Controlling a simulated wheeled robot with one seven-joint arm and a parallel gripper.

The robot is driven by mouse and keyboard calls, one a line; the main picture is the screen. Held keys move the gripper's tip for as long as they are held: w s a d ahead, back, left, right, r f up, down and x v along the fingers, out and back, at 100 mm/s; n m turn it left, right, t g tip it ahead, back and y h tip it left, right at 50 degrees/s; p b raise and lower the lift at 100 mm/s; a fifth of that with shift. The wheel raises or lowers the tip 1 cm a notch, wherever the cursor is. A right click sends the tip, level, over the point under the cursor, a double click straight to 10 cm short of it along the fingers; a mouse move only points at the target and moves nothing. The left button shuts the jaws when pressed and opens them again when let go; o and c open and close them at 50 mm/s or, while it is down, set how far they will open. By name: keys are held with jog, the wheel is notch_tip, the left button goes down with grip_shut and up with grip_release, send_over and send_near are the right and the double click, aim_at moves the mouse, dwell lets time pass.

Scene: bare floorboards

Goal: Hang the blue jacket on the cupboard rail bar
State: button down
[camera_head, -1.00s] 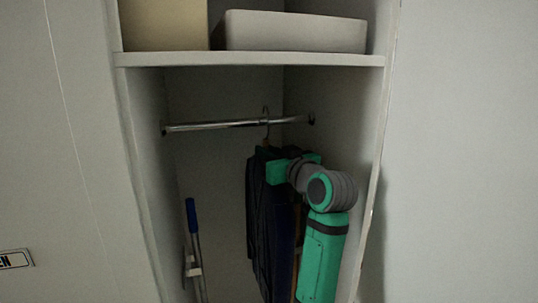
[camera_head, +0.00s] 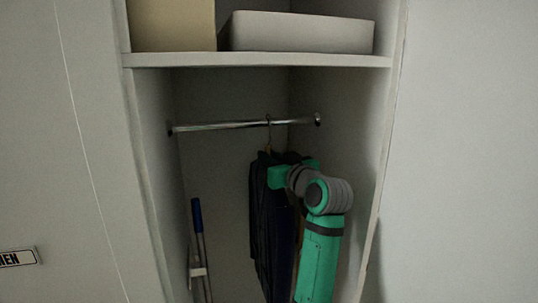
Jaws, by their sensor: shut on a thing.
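The blue jacket (camera_head: 265,222) is dark navy and hangs upright inside the cupboard, below the right half of the rail bar (camera_head: 225,126). A hanger hook (camera_head: 268,124) rises from its top and meets the bar in the picture. I cannot tell whether the hook bears on the bar or is only in front of it. My gripper (camera_head: 277,175) is at the jacket's upper right side and is shut on it. The fingertips are hidden by the jacket and my own wrist.
A shelf (camera_head: 255,60) above the rail holds a tan box (camera_head: 172,25) and a pale grey box (camera_head: 297,32). A blue-handled pole (camera_head: 199,235) stands at the cupboard's left wall. The left part of the bar is bare. The right cupboard wall is close to my arm.

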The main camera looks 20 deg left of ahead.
jog(key=c, duration=1.7)
grip_release()
jog(key=shift+o, duration=0.2)
